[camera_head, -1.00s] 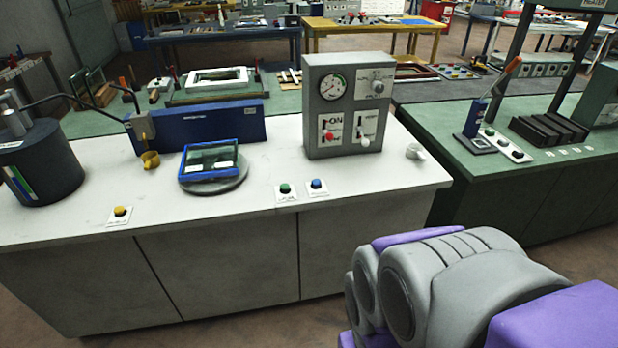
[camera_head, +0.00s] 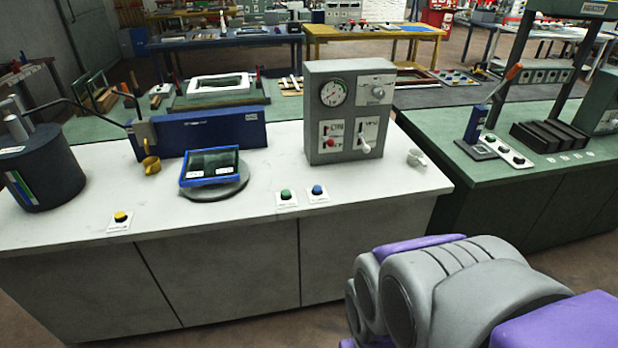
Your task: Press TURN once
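A white-topped bench (camera_head: 250,225) stands in front of me. Three push buttons sit on small white plates along its front edge: a yellow button (camera_head: 121,217) at the left, a green button (camera_head: 286,194) and a blue button (camera_head: 317,190) near the middle. Their labels are too small to read, so I cannot tell which one is TURN. A blue frame (camera_head: 209,166) lies on a round grey turntable (camera_head: 222,192) behind the buttons. My arm shows at the lower right, apart from the bench. My gripper is not in view.
A grey control box (camera_head: 315,115) with a gauge and switches stands behind the green and blue buttons. A dark drum (camera_head: 40,170) is at the left, and a small yellow cup (camera_head: 151,165) is near the turntable. A green bench (camera_head: 480,195) adjoins at the right.

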